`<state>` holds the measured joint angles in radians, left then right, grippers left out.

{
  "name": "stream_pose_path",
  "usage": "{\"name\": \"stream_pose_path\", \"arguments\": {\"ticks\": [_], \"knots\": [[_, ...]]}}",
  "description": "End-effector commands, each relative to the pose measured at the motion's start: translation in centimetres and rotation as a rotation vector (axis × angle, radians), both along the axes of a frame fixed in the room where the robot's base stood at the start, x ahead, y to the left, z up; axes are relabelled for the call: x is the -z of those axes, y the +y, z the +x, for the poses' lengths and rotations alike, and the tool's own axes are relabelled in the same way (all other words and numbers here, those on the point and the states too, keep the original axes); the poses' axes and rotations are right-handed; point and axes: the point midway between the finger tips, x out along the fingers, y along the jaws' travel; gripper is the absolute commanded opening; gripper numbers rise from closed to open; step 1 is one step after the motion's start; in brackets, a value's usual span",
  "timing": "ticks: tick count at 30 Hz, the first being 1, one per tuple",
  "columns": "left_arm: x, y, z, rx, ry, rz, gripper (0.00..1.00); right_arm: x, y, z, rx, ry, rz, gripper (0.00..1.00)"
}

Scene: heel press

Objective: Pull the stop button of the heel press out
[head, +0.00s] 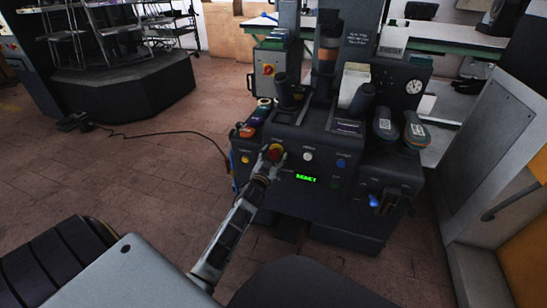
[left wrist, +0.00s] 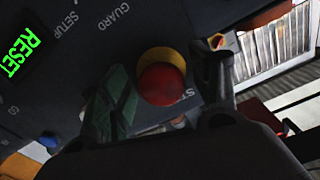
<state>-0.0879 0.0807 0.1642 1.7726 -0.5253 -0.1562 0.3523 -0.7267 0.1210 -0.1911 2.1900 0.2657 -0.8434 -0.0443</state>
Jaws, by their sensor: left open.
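The heel press (head: 300,205) is a dark machine in the middle of the head view. Its stop button (head: 274,152) is red, on the left of the front panel, and my left gripper (head: 270,158) is right at it. In the left wrist view the red stop button (left wrist: 162,84) with its yellow collar sits between the two spread fingers of my left gripper (left wrist: 168,95). The fingers stand on either side of the button; whether either touches it I cannot tell. The gripper is open. My right gripper is not in view.
A green RESET display (head: 306,179), a white button (head: 308,156) and a blue button (head: 341,162) are on the panel right of the stop button. A grey cabinet (head: 490,140) stands at the right. The floor at left is mostly clear.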

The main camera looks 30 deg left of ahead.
Motion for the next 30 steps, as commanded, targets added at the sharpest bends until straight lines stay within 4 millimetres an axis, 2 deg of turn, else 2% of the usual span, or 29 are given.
{"name": "stream_pose_path", "arguments": {"ticks": [11, 30], "knots": [[0.1, -0.3, -1.1, 0.0, 0.001, 0.0, 0.63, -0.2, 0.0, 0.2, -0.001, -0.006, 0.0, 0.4], [0.1, -1.6, -6.6, 0.0, 0.001, -0.001, 0.63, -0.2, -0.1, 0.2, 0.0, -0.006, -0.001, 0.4]]}}
